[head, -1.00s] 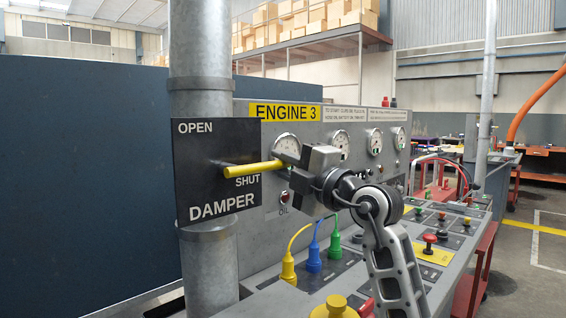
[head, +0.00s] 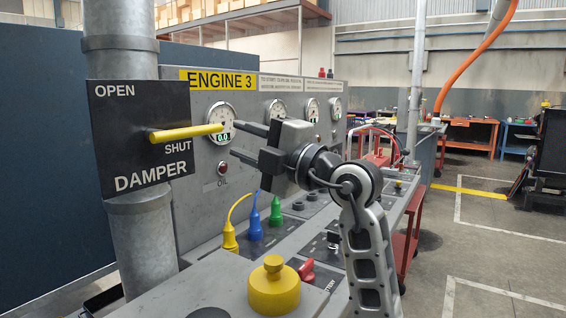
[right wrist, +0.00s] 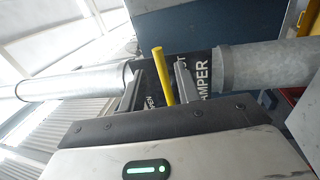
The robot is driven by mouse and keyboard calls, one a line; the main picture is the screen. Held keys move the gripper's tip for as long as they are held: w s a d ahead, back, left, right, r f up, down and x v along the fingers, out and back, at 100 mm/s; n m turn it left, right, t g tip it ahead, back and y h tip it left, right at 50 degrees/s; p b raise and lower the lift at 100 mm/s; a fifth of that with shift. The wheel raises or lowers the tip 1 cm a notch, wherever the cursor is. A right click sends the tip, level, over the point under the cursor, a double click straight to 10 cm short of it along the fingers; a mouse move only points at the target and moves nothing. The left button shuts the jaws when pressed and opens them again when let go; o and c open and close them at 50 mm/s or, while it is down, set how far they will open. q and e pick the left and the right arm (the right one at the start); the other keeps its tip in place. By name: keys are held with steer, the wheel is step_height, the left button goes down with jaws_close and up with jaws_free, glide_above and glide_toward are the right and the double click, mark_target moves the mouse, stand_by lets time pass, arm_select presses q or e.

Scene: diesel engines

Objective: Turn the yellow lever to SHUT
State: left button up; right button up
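The yellow lever (head: 186,133) sticks out from the black DAMPER plate (head: 112,110) on a grey pipe. In the head view it points right, slightly upward, just above the word SHUT; OPEN is at the plate's upper left. My right gripper (head: 240,141) is open and empty. Its two fingers point left toward the lever's free end, which lies just short of them in the head view. In the right wrist view the lever (right wrist: 163,75) appears between the spread fingers, with no clear contact. My left gripper is not in view.
The ENGINE 3 panel (head: 228,168) with gauges stands behind my right gripper. Below are yellow, blue and green plugs (head: 255,221), a yellow knob (head: 274,285) and a red switch (head: 307,271). The vertical pipe (head: 142,240) carries the plate. Open floor lies right.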

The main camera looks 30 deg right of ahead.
steer(key=b+v, duration=0.1)
steer(key=v, duration=0.7)
steer(key=shift+s, duration=0.25)
steer(key=shift+d+f, duration=0.1)
